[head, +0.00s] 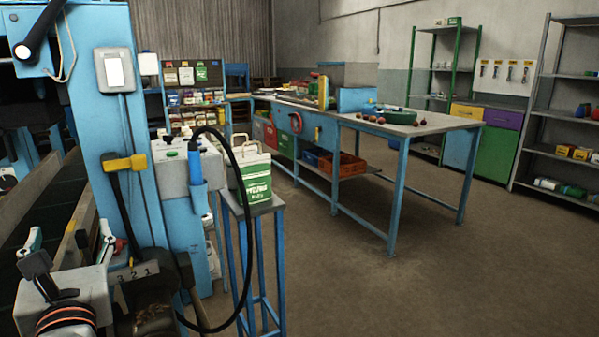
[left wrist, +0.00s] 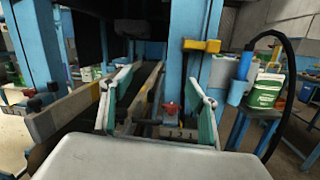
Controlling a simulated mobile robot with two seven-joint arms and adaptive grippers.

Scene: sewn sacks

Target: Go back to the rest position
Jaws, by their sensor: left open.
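My left gripper (head: 68,238) is at the lower left of the head view. Its two fingers stand wide apart. In the left wrist view the same gripper (left wrist: 152,88) shows its green-faced fingers spread with nothing held between them. A green and white sack (head: 256,182) stands upright on a small blue stand (head: 262,207), well to the right of the left gripper. The sack also shows at the right of the left wrist view (left wrist: 266,92). My right gripper is in neither view.
A blue machine column (head: 123,150) with a yellow-handled part (head: 125,163) and a looping black cable (head: 243,260) stands close by the left gripper. A long rail (left wrist: 65,115) runs beside it. A workbench (head: 400,127) stands farther back. The floor at right (head: 450,280) is clear.

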